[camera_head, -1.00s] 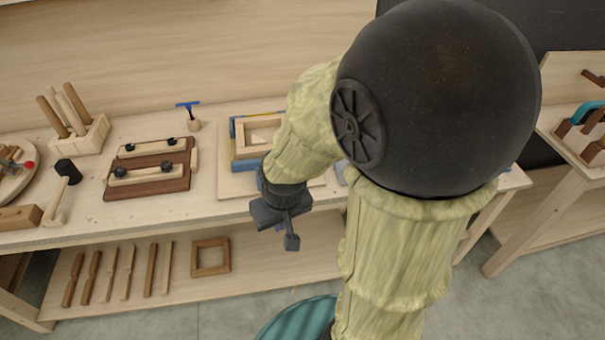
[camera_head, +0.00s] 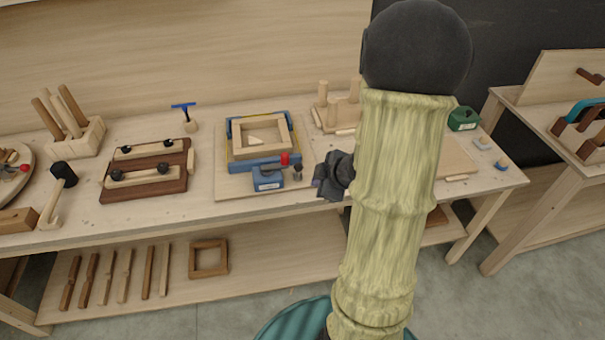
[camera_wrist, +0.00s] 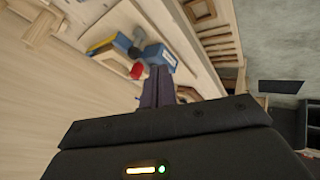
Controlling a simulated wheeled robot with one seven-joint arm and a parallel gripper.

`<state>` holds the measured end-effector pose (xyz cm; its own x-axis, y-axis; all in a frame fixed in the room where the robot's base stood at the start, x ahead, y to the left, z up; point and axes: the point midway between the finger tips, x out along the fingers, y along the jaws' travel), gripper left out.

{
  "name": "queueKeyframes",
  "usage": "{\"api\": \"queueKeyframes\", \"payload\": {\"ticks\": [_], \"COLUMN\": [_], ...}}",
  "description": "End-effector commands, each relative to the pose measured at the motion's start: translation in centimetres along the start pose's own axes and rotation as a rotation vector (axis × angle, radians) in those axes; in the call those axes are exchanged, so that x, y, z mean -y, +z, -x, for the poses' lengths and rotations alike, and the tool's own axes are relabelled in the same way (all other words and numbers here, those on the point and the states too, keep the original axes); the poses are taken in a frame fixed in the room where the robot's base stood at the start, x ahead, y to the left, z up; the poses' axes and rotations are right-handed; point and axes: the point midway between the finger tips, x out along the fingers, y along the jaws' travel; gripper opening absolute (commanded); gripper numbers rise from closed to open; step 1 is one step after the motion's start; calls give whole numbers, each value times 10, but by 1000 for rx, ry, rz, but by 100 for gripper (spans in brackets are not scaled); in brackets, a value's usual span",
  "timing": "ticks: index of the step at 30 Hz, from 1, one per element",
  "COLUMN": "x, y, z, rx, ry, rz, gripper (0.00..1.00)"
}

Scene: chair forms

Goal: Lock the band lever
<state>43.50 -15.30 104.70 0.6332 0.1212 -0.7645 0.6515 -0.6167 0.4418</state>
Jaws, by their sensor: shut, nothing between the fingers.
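A band clamp (camera_head: 233,131) with blue corner pieces and a yellow band sits around a light wooden frame (camera_head: 262,154) on a pale board. At its front is a blue block (camera_head: 267,178) with a dark lever (camera_head: 297,172) beside it and a red knob (camera_head: 285,158) above it. My gripper (camera_head: 326,184) is shut and empty, just right of the lever and apart from it in the head view. In the wrist view, my gripper's shut fingers (camera_wrist: 158,85) point towards the red knob (camera_wrist: 137,71) and the blue block (camera_wrist: 160,57).
A dark board with clamped wooden bars (camera_head: 147,188) lies to the left. A blue-handled tool (camera_head: 187,116) stands between it and the clamp. Pegs on a block (camera_head: 337,110) stand behind my arm. A green box (camera_head: 463,119) stands at right. A lower shelf (camera_head: 190,285) holds wooden sticks and a frame.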

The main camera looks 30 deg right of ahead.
Motion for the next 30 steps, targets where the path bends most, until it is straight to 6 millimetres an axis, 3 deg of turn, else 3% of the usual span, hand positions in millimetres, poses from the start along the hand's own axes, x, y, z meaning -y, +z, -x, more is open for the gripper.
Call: {"api": "queueKeyframes", "payload": {"ticks": [14,20,30], "x": [1,3,3], "y": [1,1,0], "z": [-5,-28,-87], "rx": [-15,-15,-14], "ry": [-7,-10,-10], "rz": [17,16,16], "gripper": [0,0,0]}}
